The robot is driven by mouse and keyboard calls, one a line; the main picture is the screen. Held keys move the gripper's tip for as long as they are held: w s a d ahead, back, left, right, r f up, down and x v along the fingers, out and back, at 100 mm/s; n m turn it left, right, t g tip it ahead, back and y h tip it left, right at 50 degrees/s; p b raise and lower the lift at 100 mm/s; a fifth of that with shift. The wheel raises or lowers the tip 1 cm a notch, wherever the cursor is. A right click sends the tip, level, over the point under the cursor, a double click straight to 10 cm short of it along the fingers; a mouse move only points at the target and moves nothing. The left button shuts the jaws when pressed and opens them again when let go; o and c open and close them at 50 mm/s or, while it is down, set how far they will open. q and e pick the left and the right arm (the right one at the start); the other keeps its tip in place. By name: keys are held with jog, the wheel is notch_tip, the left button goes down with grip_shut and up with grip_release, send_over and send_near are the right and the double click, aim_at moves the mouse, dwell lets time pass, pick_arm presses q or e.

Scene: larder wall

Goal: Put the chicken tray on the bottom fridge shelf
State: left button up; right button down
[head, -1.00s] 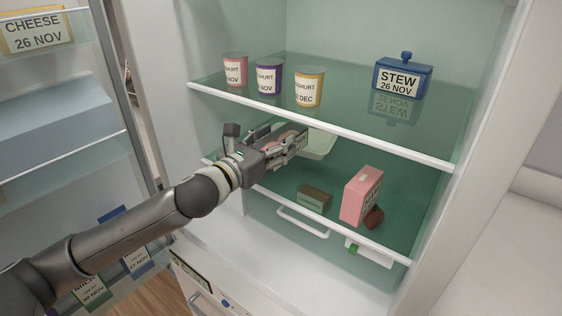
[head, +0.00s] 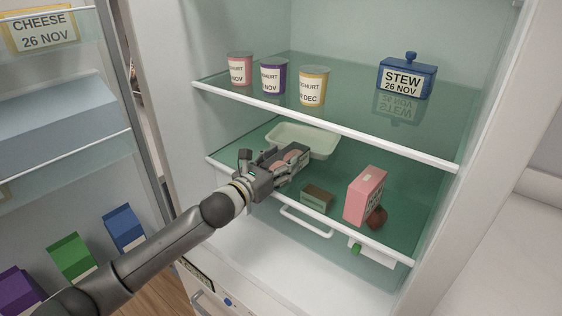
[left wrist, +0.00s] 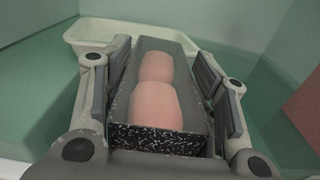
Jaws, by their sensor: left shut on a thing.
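The chicken tray (left wrist: 158,85) is a dark speckled tray holding two pink pieces. In the left wrist view it lies between the two fingers of my left gripper (left wrist: 163,60), which is shut on its sides. In the head view the chicken tray (head: 293,156) is partly hidden by my left gripper (head: 282,162). They are inside the fridge, over the lower glass shelf (head: 260,137) with its white front edge. I cannot tell whether the tray touches the shelf. My right gripper is not in view.
A pale empty dish (head: 318,143) lies behind the chicken tray. A small green-brown box (head: 317,198), a pink carton (head: 365,195) and a brown round item (head: 377,217) stand to the right. Yoghurt pots (head: 273,77) and a blue stew pot (head: 405,78) are on the shelf above.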

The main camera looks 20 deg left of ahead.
pick_arm(q)
jog(key=shift+r, duration=0.1)
jog(key=o, duration=1.4)
jog(key=shift+f, duration=0.2)
jog(key=shift+c, duration=0.2)
jog(key=shift+r, duration=0.2)
jog(key=shift+s+a+f, duration=0.1)
jog(key=shift+s+f, duration=0.1)
jog(key=shift+s, duration=0.1)
jog(key=b+v, duration=0.2)
jog(key=v, duration=0.9)
jog(key=shift+s+r, duration=0.2)
